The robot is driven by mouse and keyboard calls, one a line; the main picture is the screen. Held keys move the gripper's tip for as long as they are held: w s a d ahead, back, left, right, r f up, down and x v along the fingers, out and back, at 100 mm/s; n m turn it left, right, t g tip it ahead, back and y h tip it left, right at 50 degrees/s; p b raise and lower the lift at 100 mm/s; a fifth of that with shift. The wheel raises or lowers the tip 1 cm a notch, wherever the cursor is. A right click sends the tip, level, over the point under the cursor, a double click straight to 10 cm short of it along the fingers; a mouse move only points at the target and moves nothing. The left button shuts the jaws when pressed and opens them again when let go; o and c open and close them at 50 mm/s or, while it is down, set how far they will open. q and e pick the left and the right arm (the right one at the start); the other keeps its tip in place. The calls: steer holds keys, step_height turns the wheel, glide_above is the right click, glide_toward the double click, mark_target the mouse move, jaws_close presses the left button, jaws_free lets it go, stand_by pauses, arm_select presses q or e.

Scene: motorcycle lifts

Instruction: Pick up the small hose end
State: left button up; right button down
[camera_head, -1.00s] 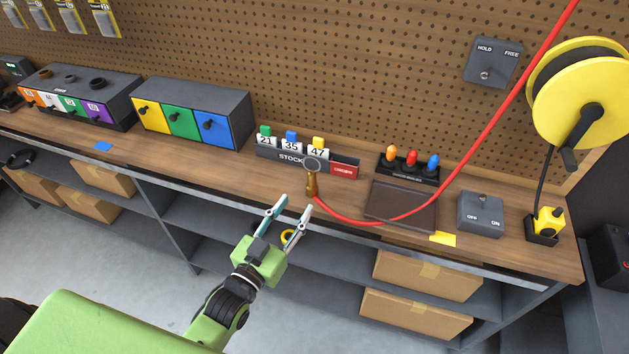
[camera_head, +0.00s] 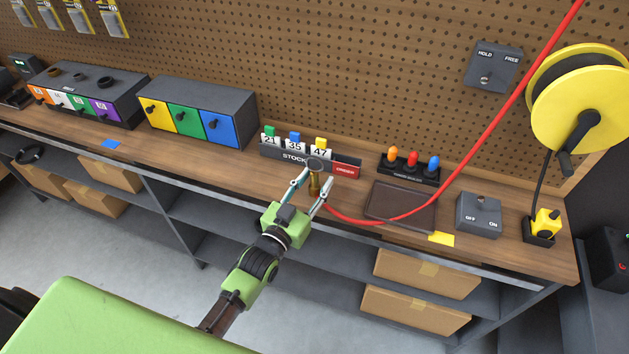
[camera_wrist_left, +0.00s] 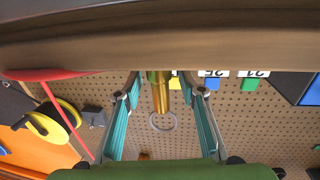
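The small brass hose end (camera_head: 314,187) stands upright at the bench's front edge, with a grey ring at its top. The red hose (camera_head: 350,220) runs from it to the right. My left gripper (camera_head: 316,179) is open, with one finger on each side of the hose end. In the left wrist view, the brass hose end (camera_wrist_left: 160,92) sits between the two teal fingers, with gaps visible on both sides. The ring (camera_wrist_left: 163,121) also shows there. My right gripper is not in view.
Behind the hose end is the stock sign (camera_head: 290,157) with number tags. To its right are a dark tray (camera_head: 400,203), a holder with coloured pegs (camera_head: 408,172) and an OFF/ON switch box (camera_head: 478,215). The red hose rises past the yellow reel (camera_head: 570,100).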

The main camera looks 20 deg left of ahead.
arm_select(q)
jaws_close()
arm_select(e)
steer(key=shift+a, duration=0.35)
arm_select(q)
steer(key=shift+s+f, duration=0.1)
steer(key=shift+f, duration=0.05)
